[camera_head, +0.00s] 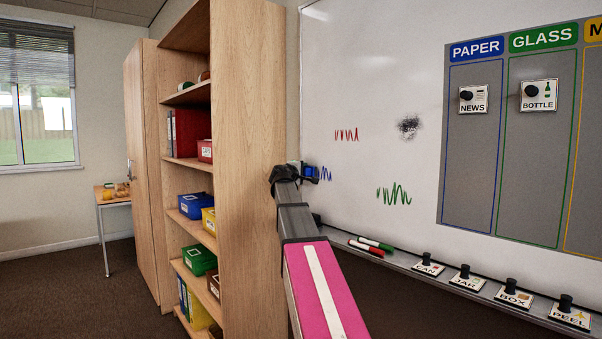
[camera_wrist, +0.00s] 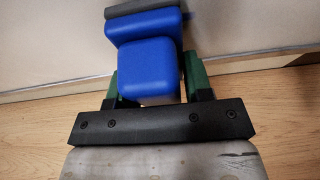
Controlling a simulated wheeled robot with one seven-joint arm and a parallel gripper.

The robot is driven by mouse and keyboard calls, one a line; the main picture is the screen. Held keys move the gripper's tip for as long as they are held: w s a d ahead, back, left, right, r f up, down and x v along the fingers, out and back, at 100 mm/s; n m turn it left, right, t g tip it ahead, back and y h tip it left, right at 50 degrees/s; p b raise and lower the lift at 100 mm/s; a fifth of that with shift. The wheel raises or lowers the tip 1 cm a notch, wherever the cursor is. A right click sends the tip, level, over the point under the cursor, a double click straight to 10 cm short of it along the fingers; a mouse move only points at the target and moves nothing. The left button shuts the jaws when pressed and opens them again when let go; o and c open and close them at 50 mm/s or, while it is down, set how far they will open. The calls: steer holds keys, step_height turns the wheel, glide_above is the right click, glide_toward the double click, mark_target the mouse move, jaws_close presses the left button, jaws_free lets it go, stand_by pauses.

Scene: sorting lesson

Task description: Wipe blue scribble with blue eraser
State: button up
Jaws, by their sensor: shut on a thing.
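The blue eraser (camera_wrist: 150,68) fills the space between the green fingers of my gripper (camera_wrist: 157,85) in the wrist view. My gripper is shut on its blue grip, and a grey pad edge shows at the far side. In the head view the blue eraser (camera_head: 310,174) is at the whiteboard, just left of the blue scribble (camera_head: 324,174). The visible part of the scribble is a short blue wavy line; its left part may be hidden behind the eraser. I cannot tell whether the pad touches the board.
The whiteboard (camera_head: 370,60) also bears a red scribble (camera_head: 346,135), a green scribble (camera_head: 394,195) and a black smudge (camera_head: 409,127). A wooden shelf (camera_head: 250,120) stands close left of my gripper. Markers (camera_head: 375,244) and labelled magnets (camera_head: 466,277) lie on the ledge below.

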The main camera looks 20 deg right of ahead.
mark_target(330, 172)
steer(key=shift+w+d, duration=0.15)
steer(key=shift+d, duration=0.2)
steer(key=shift+s+d, duration=0.2)
steer(key=shift+s, duration=0.6)
steer(key=shift+s+d, duration=0.2)
steer(key=shift+s, duration=0.55)
steer(key=shift+s+d, duration=0.5)
steer(key=shift+s, duration=0.6)
steer(key=shift+s+d, duration=0.5)
steer(key=shift+s, duration=0.65)
steer(key=shift+s+d, duration=0.5)
steer(key=shift+s, duration=0.6)
steer(key=shift+c, duration=0.2)
steer(key=shift+s+d, duration=0.25)
steer(key=shift+s, duration=0.55)
steer(key=shift+s+d, duration=0.25)
steer(key=shift+s, duration=0.55)
steer(key=shift+w, duration=0.1)
steer(key=shift+w+a+r, duration=0.1)
steer(key=shift+w+a, duration=0.7)
steer(key=shift+w, duration=1.35)
steer(key=shift+w+a+f, duration=0.1)
steer(key=shift+w+a, duration=0.65)
steer(key=shift+w, duration=1.4)
steer(key=shift+w+a+r, duration=0.1)
steer(key=shift+w+a, duration=0.7)
steer(key=shift+w, duration=1.35)
